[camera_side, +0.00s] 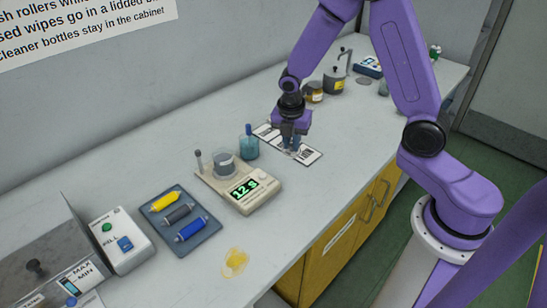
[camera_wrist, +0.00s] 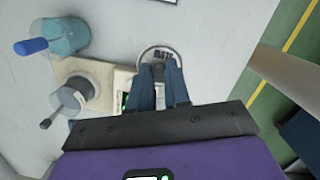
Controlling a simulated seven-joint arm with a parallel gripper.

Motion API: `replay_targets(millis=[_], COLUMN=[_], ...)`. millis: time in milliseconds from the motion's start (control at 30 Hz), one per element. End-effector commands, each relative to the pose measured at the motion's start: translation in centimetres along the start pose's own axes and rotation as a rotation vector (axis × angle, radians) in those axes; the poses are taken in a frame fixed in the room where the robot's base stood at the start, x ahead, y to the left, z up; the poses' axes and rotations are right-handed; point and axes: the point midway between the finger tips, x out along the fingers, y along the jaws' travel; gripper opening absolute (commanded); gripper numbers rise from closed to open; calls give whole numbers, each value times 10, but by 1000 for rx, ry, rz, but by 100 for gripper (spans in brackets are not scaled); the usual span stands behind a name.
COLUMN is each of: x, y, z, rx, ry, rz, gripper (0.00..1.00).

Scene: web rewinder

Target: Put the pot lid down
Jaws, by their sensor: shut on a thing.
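My gripper (camera_side: 290,146) is low over the white printed strip on the counter, right of the scale. In the wrist view its fingers (camera_wrist: 160,75) are closed together on a small knob in the middle of a round pot lid (camera_wrist: 143,56). The lid has a grey rim, and dark lettering shows inside it. I cannot tell whether the lettering is on the lid or seen through it. In the side view the fingers mostly hide the lid, and I cannot tell whether it touches the counter. A grey pot (camera_side: 223,163) stands open on the scale, with a handle sticking up beside it.
The scale (camera_side: 262,197) reads 12 g. A pump can (camera_side: 335,81) and an amber jar (camera_side: 314,92) stand behind. A tray (camera_side: 205,235) of rollers and a yellow spill (camera_side: 234,262) are nearer.

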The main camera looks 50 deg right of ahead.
Motion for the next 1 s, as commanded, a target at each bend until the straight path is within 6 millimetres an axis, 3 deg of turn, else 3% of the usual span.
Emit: replay_targets(millis=[100, 433, 667, 1000], x=[13, 57, 69, 102], y=[22, 53, 61, 64], z=[8, 16, 17, 14], rx=[1, 0, 0, 1], ry=[0, 0, 0, 0], rz=[-3, -2, -2, -1], gripper=[0, 0, 0, 0])
